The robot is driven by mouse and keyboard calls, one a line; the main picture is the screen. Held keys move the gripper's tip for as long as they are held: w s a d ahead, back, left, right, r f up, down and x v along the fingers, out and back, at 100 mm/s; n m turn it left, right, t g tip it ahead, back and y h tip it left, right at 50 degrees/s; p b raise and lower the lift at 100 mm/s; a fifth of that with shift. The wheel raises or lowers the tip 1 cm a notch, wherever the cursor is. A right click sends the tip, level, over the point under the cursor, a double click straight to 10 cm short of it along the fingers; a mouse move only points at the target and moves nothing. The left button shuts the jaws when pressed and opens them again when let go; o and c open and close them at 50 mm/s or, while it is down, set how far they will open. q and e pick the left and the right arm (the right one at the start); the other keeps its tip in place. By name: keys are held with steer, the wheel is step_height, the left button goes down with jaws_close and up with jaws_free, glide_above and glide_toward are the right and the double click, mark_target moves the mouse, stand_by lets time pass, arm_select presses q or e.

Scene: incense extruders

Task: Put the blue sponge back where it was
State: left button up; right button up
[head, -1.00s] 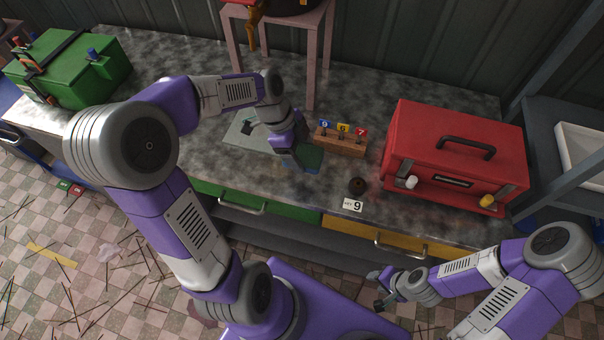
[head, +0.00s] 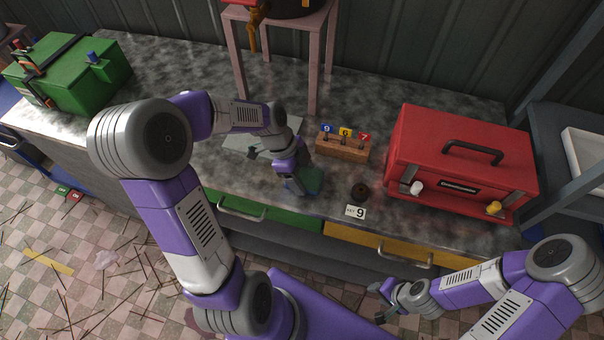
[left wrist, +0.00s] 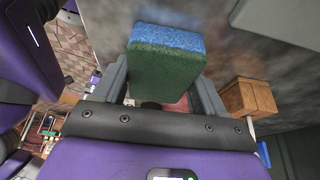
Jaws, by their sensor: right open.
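The blue sponge (head: 314,181), with a dark green scrubbing layer, is at my left gripper (head: 297,184) near the counter's front edge in the head view. In the left wrist view the sponge (left wrist: 165,62) sits between the two fingers of my left gripper (left wrist: 160,90), blue layer at the far side, green face toward the camera. The gripper is shut on it. Whether the sponge touches the counter is unclear. My right gripper (head: 381,315) is open and empty, low in front of the yellow drawer.
A pale grey slab (head: 240,139) lies behind the left gripper, partly hidden by my arm. A wooden block with number tags (head: 343,147), a dark round piece (head: 360,191), a "9" card (head: 355,212) and a red toolbox (head: 460,160) stand rightward. A green box (head: 70,70) is far left.

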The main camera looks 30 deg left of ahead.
arm_select(q)
steer(key=o, duration=0.4)
steer(key=shift+r, duration=0.15)
steer(key=p+v, duration=0.3)
steer(key=v, duration=0.9)
steer(key=shift+p, duration=0.3)
